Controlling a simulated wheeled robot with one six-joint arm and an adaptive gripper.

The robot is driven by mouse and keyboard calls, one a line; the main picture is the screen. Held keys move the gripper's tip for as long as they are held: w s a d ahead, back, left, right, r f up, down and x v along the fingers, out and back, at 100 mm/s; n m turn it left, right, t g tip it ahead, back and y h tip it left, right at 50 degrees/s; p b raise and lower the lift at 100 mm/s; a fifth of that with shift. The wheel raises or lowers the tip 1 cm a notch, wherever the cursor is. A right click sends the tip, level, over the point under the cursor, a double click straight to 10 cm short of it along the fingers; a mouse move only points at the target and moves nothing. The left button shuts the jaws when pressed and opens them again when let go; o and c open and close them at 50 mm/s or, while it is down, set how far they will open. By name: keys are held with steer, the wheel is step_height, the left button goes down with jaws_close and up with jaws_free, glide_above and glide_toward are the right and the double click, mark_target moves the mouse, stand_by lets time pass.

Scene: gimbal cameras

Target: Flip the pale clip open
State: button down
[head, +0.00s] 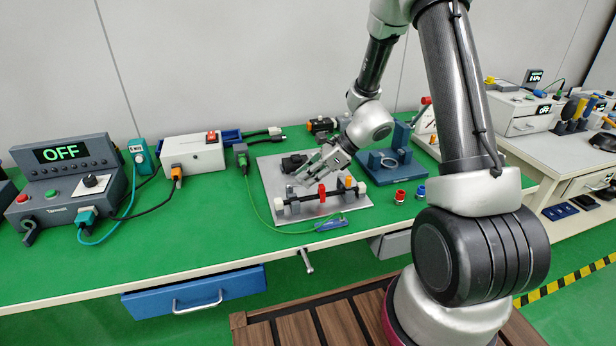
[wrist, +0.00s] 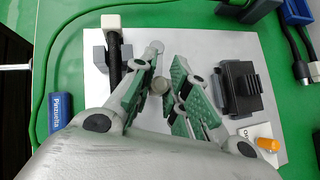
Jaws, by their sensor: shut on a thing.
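My gripper (head: 312,170) is low over the grey plate (head: 263,175), just behind a black rod fixture (head: 300,202) with a red piece (head: 322,193) on it. In the wrist view, my green-padded fingers (wrist: 165,82) close around a small pale rounded piece (wrist: 160,86), which appears to be part of the pale clip. The fingers hide most of the clip, so I cannot tell how far it is tilted. The rod (wrist: 116,62) runs beside the left finger, with a white block (wrist: 111,22) at its end.
A black device (wrist: 241,85) stands right of my fingers in the wrist view, near an orange knob (wrist: 268,145). A blue tag (wrist: 60,116) lies at the left. A blue stand (head: 392,163) is right of my gripper in the head view. Green bench is free at front left.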

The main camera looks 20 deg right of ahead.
steer(key=shift+w+n+g, duration=0.55)
steer(key=shift+n+g, duration=0.05)
steer(key=shift+n, duration=0.4)
steer(key=c, duration=1.4)
jaws_free()
steer(key=v, duration=1.2)
steer(key=shift+d+f, duration=0.15)
steer(key=shift+d, duration=0.05)
